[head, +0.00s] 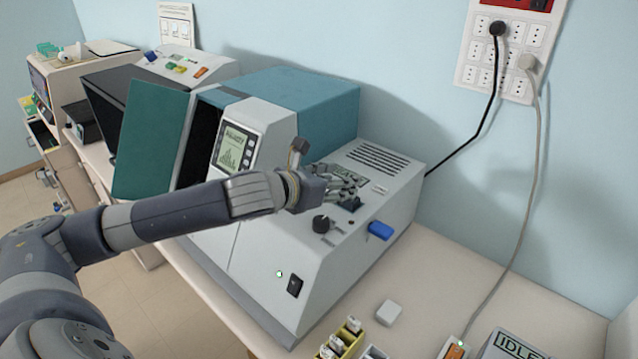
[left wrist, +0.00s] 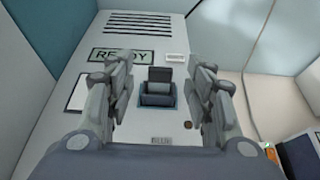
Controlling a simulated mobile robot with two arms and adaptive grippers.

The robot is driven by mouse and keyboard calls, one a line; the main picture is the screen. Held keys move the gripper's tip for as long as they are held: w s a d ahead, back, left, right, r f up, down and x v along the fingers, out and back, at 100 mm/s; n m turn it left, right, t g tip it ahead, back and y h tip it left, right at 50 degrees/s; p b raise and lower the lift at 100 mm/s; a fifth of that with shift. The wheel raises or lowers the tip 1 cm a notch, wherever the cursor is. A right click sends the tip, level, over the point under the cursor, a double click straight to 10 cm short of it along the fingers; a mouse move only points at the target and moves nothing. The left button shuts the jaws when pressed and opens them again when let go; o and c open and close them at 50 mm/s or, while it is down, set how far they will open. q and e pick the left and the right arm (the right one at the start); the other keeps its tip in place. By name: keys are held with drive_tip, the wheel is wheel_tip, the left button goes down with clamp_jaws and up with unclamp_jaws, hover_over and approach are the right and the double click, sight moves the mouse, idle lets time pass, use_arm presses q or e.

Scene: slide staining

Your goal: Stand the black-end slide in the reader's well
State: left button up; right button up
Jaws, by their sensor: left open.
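The reader is the large grey-white machine (head: 335,245). Its well (left wrist: 157,99) is a small dark teal block on the top panel, seen in the left wrist view between my fingers. A piece with a dark top and a paler grey lower part (left wrist: 168,75) stands in it. It looks like the black-end slide, but the picture is too small to be sure. My left gripper (head: 347,192) is over the panel in the head view. In the left wrist view, its fingers (left wrist: 164,90) are open, one on each side of the well, with gaps between. My right gripper is not in view.
A READY display (left wrist: 120,54) lies beyond the well. A black knob (head: 320,223) and a blue part (head: 380,230) are near the panel's front edge. A yellow rack (head: 345,338) with pale-topped pieces and a small white block (head: 388,312) are on the bench.

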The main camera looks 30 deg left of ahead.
use_arm(q)
drive_tip(key=v, duration=0.5)
drive_tip(key=shift+s+a, duration=0.15)
drive_tip(key=shift+s, duration=0.05)
drive_tip(key=shift+s+r, duration=0.25)
drive_tip(key=shift+s, duration=0.35)
idle(0.4)
